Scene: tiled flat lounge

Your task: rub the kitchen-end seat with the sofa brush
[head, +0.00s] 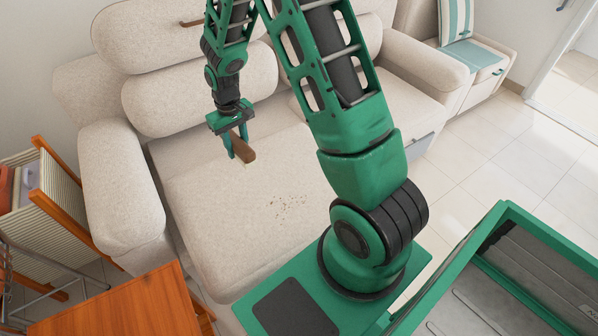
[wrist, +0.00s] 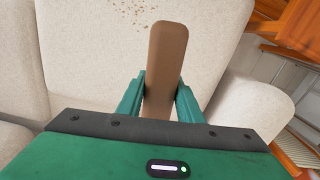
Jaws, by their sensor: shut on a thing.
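My gripper (head: 238,147) is shut on the sofa brush (head: 244,152), a brown wooden piece, above the left seat of the beige sofa. The brush also shows in the wrist view (wrist: 166,62), clasped between the two green fingers (wrist: 160,98). Its underside is hidden, and I cannot tell whether it touches the cushion. The left seat (head: 215,205) carries a patch of brown crumbs (head: 290,207) toward its front right, apart from the brush. The crumbs also show in the wrist view (wrist: 132,6) at the top edge.
The sofa's left armrest (head: 118,190) stands beside the seat. An orange wooden table (head: 120,308) is at the front left, with a striped rack (head: 45,200) behind it. A striped cushion (head: 455,20) and teal cloth (head: 470,54) lie at the far right. Tiled floor (head: 480,150) is clear on the right.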

